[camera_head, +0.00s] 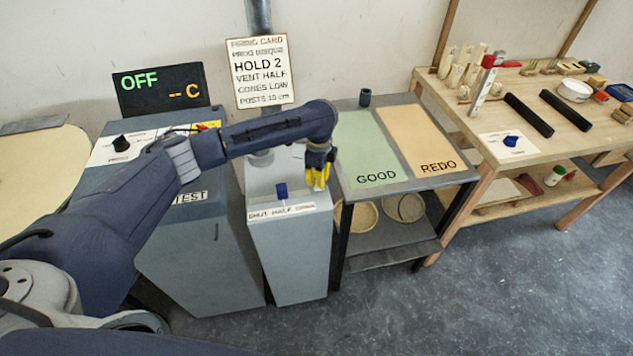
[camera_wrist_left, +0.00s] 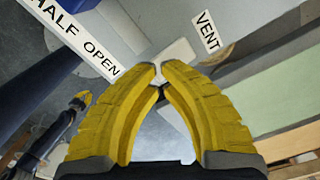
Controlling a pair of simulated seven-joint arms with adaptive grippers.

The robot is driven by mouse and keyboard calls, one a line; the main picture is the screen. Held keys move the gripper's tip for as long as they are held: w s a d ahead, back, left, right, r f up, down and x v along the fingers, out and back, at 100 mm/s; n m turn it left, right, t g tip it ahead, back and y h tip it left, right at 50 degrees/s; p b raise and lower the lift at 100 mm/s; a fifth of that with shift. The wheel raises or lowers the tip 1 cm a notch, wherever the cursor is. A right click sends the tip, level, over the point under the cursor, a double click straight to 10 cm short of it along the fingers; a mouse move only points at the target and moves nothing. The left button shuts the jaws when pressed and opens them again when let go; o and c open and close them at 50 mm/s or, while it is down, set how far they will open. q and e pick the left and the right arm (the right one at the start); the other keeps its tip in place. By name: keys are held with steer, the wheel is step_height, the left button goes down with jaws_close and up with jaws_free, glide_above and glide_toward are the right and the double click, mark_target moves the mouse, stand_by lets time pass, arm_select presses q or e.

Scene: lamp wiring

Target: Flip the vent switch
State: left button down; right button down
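The vent box (camera_head: 287,250) is a grey cabinet with a blue lever (camera_head: 282,190) on top, behind a strip label reading SHUT HALF OPEN (camera_head: 281,212). My left gripper (camera_head: 318,180) points down over the box's right edge, to the right of the blue lever and apart from it. In the left wrist view its yellow fingertips (camera_wrist_left: 160,69) meet or nearly meet. A small pale piece (camera_wrist_left: 180,80) shows just beyond them, near a VENT label (camera_wrist_left: 207,31); I cannot tell whether they touch it. A yellow-fingered gripper (camera_wrist_left: 78,101), seemingly my right one, shows far off there.
A kiln-like cabinet with an OFF display (camera_head: 160,88) stands left of the box. The table with GOOD and REDO areas (camera_head: 395,147) stands close on the right. A wooden workbench (camera_head: 545,130) holds tools farther right. A pipe and firing card (camera_head: 262,72) rise behind.

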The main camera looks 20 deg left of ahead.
arm_select(q)
steer(key=shift+f, duration=1.15)
stand_by(0.7)
steer(key=shift+r, duration=3.55)
